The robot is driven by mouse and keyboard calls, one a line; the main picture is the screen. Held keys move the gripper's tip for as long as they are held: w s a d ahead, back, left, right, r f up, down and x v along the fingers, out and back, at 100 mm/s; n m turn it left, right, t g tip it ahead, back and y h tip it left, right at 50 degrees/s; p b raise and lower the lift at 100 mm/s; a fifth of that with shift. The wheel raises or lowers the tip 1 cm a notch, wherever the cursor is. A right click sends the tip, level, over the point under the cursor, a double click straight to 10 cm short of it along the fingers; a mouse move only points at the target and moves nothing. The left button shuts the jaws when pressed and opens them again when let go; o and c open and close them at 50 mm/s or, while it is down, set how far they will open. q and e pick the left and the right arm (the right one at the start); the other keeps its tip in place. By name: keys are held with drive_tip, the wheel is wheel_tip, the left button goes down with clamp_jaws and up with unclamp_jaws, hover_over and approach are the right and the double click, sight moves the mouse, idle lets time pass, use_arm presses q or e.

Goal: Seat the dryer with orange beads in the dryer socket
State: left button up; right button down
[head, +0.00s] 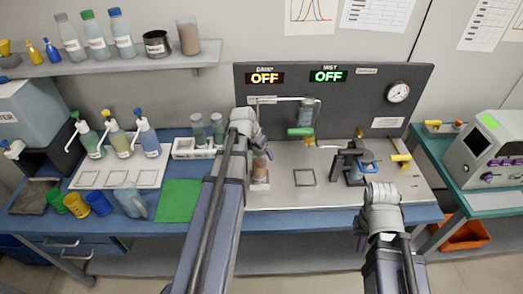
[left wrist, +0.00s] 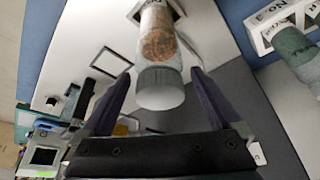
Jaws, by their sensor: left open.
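The dryer with orange-brown beads (head: 259,167) stands upright in a white holder (head: 260,185) on the left part of the steel plate. In the left wrist view the same dryer (left wrist: 158,45) has its grey cap toward me, between the spread fingers. My left gripper (left wrist: 155,95) is open around the cap end, not closed on it; in the head view it (head: 262,147) is just above the dryer, partly hiding it. Another clear dryer-like tube (head: 307,112) hangs on the dark panel above a green handle.
A white rack (head: 190,151) with two green-bead tubes stands left of my left arm. A black stand with a blue part (head: 355,165) is right on the plate (head: 280,200). A dark square outline (head: 305,177) marks bare plate between. A green mat (head: 180,200) lies left.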

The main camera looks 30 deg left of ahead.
use_arm(q)
drive_tip(key=p+v, duration=0.8)
drive_tip(key=v, duration=0.2)
drive_tip(key=shift+r+p, duration=0.2)
drive_tip(key=shift+p, duration=0.15)
use_arm(e)
wheel_tip(320, 180, up, 10)
drive_tip(key=shift+f, duration=0.25)
use_arm(q)
drive_tip(key=s+d+g, duration=0.1)
drive_tip(key=s+d, duration=0.3)
drive_tip(key=d, duration=0.6)
drive_tip(key=s+d+f+m+g+y, duration=0.1)
drive_tip(key=s+d, duration=0.4)
drive_tip(key=d, duration=0.5)
drive_tip(key=s+d+m+g, duration=0.1)
drive_tip(key=s+d, duration=0.3)
drive_tip(key=d, duration=0.7)
drive_tip(key=shift+s+f+g+y, duration=0.3)
drive_tip(key=shift+f+g+y, duration=0.1)
drive_tip(key=shift+g, duration=0.5)
use_arm(e)
drive_tip(key=shift+f, duration=0.15)
